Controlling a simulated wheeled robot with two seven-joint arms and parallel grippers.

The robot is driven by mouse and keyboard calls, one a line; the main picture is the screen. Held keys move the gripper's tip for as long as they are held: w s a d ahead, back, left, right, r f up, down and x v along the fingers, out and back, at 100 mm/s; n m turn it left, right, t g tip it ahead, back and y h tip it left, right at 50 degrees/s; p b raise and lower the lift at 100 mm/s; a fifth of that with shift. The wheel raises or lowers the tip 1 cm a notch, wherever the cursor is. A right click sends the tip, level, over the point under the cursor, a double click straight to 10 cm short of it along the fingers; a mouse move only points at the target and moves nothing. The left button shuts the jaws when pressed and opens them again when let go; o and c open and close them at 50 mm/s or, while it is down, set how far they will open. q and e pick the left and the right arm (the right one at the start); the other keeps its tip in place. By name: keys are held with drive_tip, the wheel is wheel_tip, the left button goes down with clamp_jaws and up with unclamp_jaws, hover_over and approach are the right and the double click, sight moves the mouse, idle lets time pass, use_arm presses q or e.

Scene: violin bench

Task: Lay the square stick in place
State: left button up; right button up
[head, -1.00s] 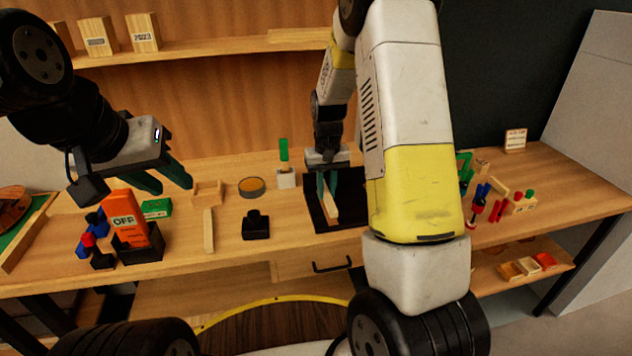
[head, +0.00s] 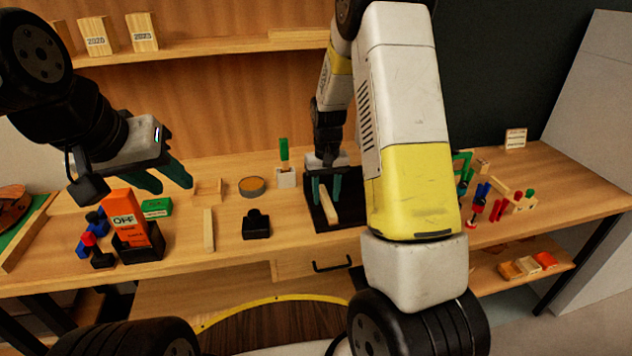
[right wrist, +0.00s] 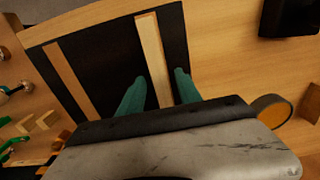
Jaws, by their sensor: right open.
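A pale wooden square stick (head: 328,207) lies on the black mat (head: 350,214) on the bench. It also shows in the right wrist view (right wrist: 152,50), lying lengthwise on the mat. My right gripper (head: 327,198) is open. Its two green fingers (right wrist: 160,86) stand on either side of the stick, with gaps between them and it. A second, browner strip (right wrist: 73,78) lies on the same mat, apart from the stick; my right arm hides it in the head view. My left gripper (head: 172,186) is open and empty above the left part of the bench.
Another pale stick (head: 208,230) lies on the bench left of a black block (head: 256,224). An orange box marked OFF (head: 127,218) stands at the left. A round tin (head: 252,186) sits behind. Small coloured tools (head: 490,200) stand at the right.

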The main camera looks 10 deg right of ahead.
sight(326, 197)
wheel_tip(326, 197, up, 12)
drive_tip(key=f, duration=0.1)
drive_tip(key=s+r+t+y, duration=0.2)
drive_tip(key=s+r+t, duration=0.1)
drive_tip(key=s+r, duration=0.85)
drive_tip(key=s+a+r+t, duration=0.2)
drive_tip(key=s+r+t, duration=0.1)
drive_tip(key=s, duration=0.9)
drive_tip(key=shift+s, duration=0.4)
